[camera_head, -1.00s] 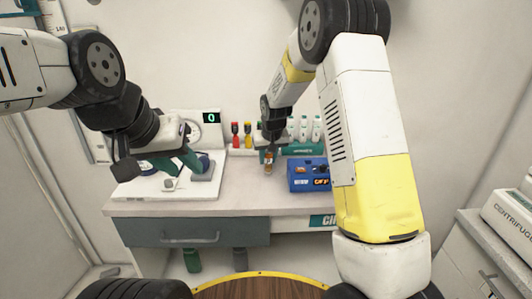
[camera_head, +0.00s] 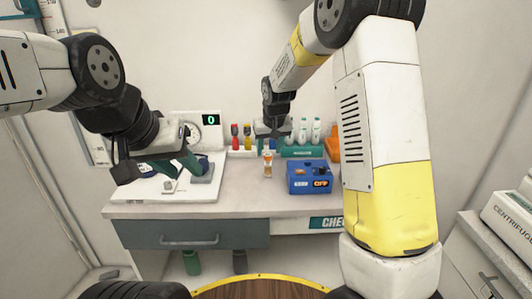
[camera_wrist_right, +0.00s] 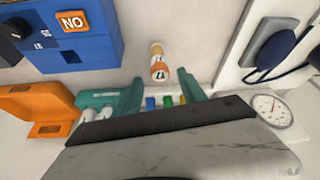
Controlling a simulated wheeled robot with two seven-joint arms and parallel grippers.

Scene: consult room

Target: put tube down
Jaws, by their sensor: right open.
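A small tube (camera_head: 268,163) with an orange body and a pale top stands upright on the desk, left of the blue box (camera_head: 313,178). My right gripper (camera_head: 271,142) is above and behind it, apart from it. In the right wrist view the tube (camera_wrist_right: 158,63) lies beyond the two spread teal fingers of my right gripper (camera_wrist_right: 160,88), with nothing between them. My left gripper (camera_head: 174,164) is over the white board (camera_head: 190,192) at the left, its teal fingers apart, with no object seen between them.
A grey-blue device (camera_head: 203,168) sits on the white board. Red and yellow tubes (camera_head: 240,134) and white bottles (camera_head: 303,130) stand in racks along the back. An orange item (camera_head: 333,144) is at the right. A centrifuge box (camera_head: 512,208) stands on the side cabinet.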

